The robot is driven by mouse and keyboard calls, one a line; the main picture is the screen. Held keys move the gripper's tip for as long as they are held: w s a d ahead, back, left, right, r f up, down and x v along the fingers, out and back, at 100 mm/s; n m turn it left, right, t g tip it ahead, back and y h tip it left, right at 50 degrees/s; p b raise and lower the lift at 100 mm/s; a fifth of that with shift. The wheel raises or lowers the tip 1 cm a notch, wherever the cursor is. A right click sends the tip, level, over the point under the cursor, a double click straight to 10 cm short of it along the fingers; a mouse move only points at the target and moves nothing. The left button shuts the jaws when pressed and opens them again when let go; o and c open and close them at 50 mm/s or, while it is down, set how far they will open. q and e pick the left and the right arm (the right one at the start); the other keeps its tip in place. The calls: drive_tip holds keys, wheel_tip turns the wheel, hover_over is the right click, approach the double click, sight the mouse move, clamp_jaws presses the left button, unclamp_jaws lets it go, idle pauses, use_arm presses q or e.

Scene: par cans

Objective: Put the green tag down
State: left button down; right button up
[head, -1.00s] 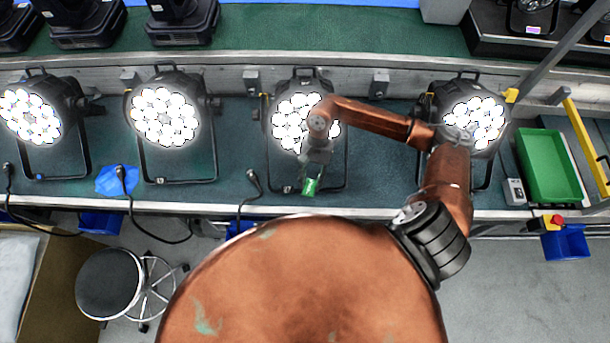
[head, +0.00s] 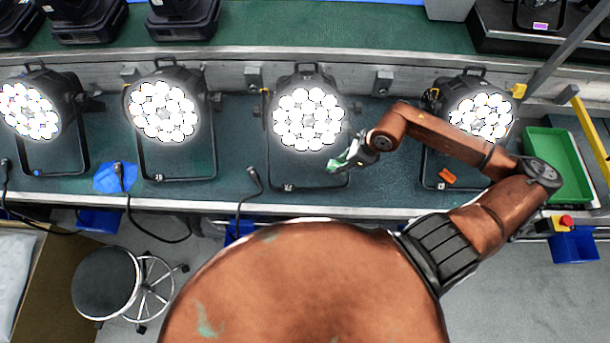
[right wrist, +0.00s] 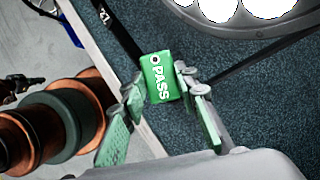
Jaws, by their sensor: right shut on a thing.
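The green tag (head: 343,160) is held in my right gripper (head: 358,152), at the right side of the third par can's stand. In the right wrist view the green tag (right wrist: 168,82) shows the white word PASS between the two fingertips of the right gripper (right wrist: 160,75). The dark teal bench top is behind it; I cannot tell whether the tag touches it. The lit third par can (head: 308,119) stands just left of the gripper. My left gripper is not in view.
Other lit par cans stand left (head: 162,111) and right (head: 481,115). An orange piece (head: 447,176) lies on the bench by the right can. A green tray (head: 556,168) is at the far right. A blue cloth (head: 115,178) and cables are left. Bare bench (head: 395,185) lies right of the gripper.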

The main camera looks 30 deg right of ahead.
drive_tip(key=w+a+f, duration=0.3)
drive_tip(key=w+a, duration=0.2)
drive_tip(key=a, duration=0.1)
approach(299, 177)
drive_tip(key=shift+w+a+f, duration=0.2)
drive_tip(key=shift+w+f, duration=0.15)
drive_tip(key=shift+w, duration=0.15)
drive_tip(key=shift+w+a+f, duration=0.35)
drive_tip(key=shift+a+f, duration=0.05)
drive_tip(key=shift+f, duration=0.25)
drive_tip(key=shift+w+a+f, duration=0.1)
drive_tip(key=shift+f, duration=1.65)
drive_tip(key=shift+f, duration=0.1)
drive_tip(key=o, duration=0.7)
drive_tip(key=v, duration=1.2)
drive_tip(key=shift+a, duration=0.1)
